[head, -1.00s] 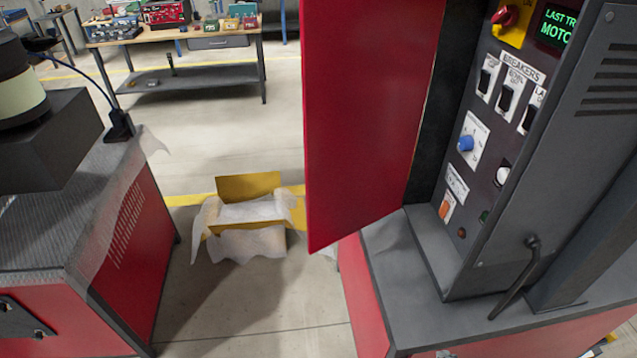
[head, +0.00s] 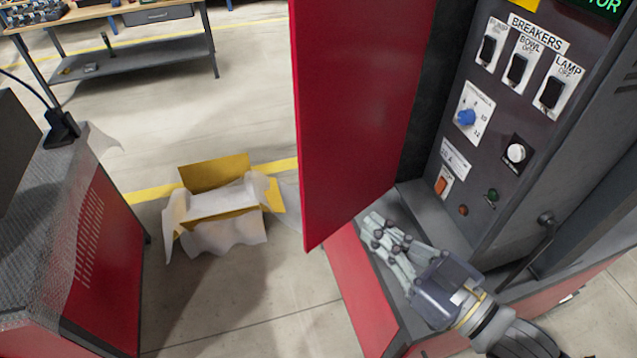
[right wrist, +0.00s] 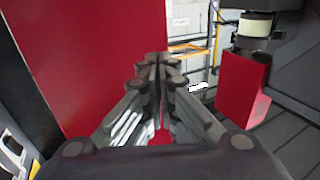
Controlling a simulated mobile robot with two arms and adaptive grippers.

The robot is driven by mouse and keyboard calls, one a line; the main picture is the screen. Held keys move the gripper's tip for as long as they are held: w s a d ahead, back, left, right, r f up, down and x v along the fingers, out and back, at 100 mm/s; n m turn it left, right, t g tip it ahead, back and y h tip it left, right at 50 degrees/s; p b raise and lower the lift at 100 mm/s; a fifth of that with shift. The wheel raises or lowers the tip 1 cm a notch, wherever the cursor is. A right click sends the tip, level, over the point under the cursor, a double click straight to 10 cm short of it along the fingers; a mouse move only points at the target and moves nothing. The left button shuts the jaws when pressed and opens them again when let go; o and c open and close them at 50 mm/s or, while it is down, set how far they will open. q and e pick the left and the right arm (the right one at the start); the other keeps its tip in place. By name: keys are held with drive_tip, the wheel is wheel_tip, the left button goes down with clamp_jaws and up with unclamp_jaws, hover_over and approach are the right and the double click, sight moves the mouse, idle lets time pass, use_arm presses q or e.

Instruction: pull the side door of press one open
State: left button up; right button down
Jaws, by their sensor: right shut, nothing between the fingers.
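The red side door (head: 355,110) of the press stands swung wide open in the head view, out from the dark control cabinet (head: 480,140). It also fills the left of the right wrist view (right wrist: 100,70). My right gripper (head: 370,222) is shut and empty, just right of the door's lower part and above the grey ledge below the cabinet. In the right wrist view its closed fingers (right wrist: 160,62) lie in front of the door's edge. I cannot tell whether they touch the door. My left gripper is not in view.
An open cardboard box (head: 215,200) with white wrapping stands on the floor left of the door. A red machine with a grey top (head: 50,220) is at the left. A workbench (head: 130,15) stands at the back.

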sight(310, 177)
drive_tip(key=p+x, duration=0.3)
drive_tip(key=x, duration=0.9)
drive_tip(key=shift+w+a+p, duration=0.1)
drive_tip(key=shift+p, duration=0.3)
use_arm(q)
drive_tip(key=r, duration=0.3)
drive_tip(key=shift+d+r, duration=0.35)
use_arm(e)
drive_tip(key=shift+w+a, duration=0.3)
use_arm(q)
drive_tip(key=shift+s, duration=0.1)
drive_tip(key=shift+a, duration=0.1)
use_arm(e)
drive_tip(key=shift+w, duration=0.1)
